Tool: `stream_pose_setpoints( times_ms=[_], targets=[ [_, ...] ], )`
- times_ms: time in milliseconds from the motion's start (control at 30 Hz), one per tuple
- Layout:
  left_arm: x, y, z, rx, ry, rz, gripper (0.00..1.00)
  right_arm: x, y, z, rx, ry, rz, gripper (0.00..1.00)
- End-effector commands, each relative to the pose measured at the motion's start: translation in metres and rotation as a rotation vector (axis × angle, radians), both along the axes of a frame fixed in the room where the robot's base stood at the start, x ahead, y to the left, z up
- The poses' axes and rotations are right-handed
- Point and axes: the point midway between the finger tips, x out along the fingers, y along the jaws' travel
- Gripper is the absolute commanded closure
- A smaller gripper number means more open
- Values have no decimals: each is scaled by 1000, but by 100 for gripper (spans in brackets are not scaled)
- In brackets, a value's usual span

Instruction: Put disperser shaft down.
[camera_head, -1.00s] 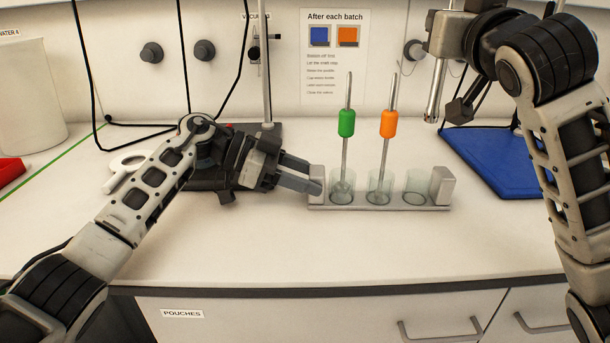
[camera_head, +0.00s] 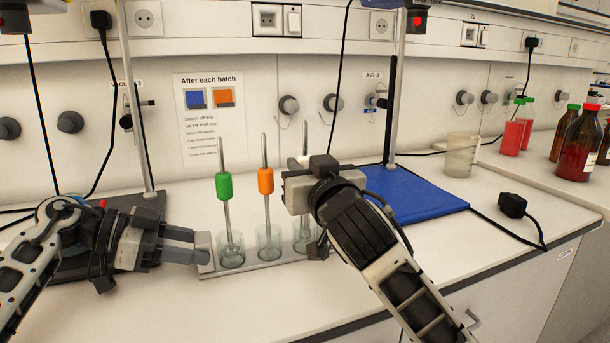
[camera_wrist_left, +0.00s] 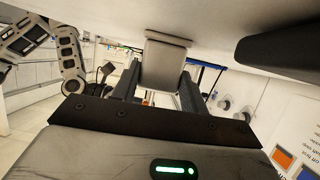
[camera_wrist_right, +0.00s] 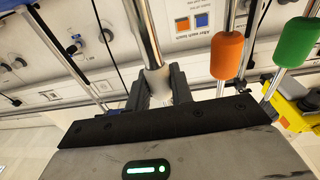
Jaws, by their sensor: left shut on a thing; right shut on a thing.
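In the head view that shaft's top (camera_head: 305,140) stands upright above the gripper, over the third glass (camera_head: 301,238) of the rack. Its lower end is largely hidden, so I cannot tell how deep it sits in the glass. My left gripper (camera_head: 195,247) is shut on the end block (camera_wrist_left: 166,58) of the rack (camera_head: 262,264). A green-collared shaft (camera_head: 224,187) stands in the left glass (camera_head: 231,254), and an orange-collared shaft (camera_head: 265,181) in the middle glass (camera_head: 269,246).
A blue mat (camera_head: 425,192) with a stand (camera_head: 396,90) lies behind and right of the rack. An empty beaker (camera_head: 460,157) and a black plug with cable (camera_head: 512,205) are further right. Bottles (camera_head: 577,145) stand at the far right. The front counter is clear.

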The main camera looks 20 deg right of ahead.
Motion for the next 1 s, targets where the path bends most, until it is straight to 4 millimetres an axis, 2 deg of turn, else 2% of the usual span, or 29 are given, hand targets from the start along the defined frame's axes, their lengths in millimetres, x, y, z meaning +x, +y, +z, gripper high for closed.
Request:
stream_pose_setpoints(
  times_ms=[33, 100, 433, 467, 500, 533, 867, 1000],
  targets=[
    [0, 0, 1, 0, 0, 1, 93, 0, 0, -8, -2, 3, 0, 100],
    [0, 0, 1, 0, 0, 1, 93, 0, 0, -12, -1, 0, 1, 100],
    [0, 0, 1, 0, 0, 1, 93, 0, 0, -15, 1, 0, 1, 100],
    [0, 0, 1, 0, 0, 1, 93, 0, 0, -16, 0, 1, 1, 72],
    [0, 0, 1, -1, 0, 1, 93, 0, 0, -15, 0, 0, 1, 61],
    [0, 0, 1, -1, 0, 1, 93, 0, 0, -15, 0, 0, 1, 56],
    [0, 0, 1, -1, 0, 1, 93, 0, 0, -10, -1, -2, 0, 56],
    [0, 0, 1, -1, 0, 1, 93, -19, 1, -14, 1, 0, 2, 56]
  ],
)
